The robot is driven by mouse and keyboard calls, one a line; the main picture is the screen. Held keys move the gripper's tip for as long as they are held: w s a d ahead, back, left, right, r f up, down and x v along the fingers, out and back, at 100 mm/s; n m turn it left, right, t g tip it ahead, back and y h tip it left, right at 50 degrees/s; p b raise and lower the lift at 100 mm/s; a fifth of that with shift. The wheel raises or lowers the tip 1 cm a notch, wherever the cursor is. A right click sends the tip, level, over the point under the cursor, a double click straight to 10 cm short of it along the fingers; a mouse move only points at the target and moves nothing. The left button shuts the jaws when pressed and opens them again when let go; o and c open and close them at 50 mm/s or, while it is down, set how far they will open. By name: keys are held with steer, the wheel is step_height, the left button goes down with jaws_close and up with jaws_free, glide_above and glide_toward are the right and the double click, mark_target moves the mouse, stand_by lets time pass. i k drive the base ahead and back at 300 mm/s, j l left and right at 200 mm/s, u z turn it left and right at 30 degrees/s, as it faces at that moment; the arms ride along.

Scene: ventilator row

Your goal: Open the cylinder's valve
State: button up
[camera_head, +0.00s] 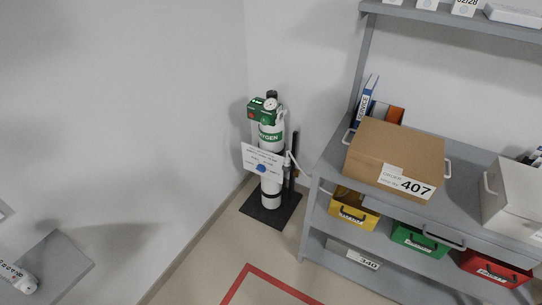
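A white oxygen cylinder (272,165) with a green label stands upright in the corner on a black base plate (271,210). A green fitting (259,113) with a red spot sits at its top left, beside a small round white dial (270,104). A dark knob-like part (272,94) shows at the very top; whether it is the valve, and how it is turned, is too small to tell. A white sign (262,161) with a blue spot hangs on the cylinder's front. My gripper is not in view.
A grey shelf unit (325,165) stands right of the cylinder, with a cardboard box (395,152) and yellow (352,211), green (420,241) and red (494,269) bins. Red tape (238,282) marks the floor in front. A partly cut-off white object (18,276) shows bottom left.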

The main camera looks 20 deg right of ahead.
mark_target(270, 93)
steer(key=i+l+u, duration=0.15)
steer(key=i+u, duration=0.25)
steer(key=i+l+u, duration=0.35)
steer(key=i, duration=0.15)
steer(key=j, duration=0.1)
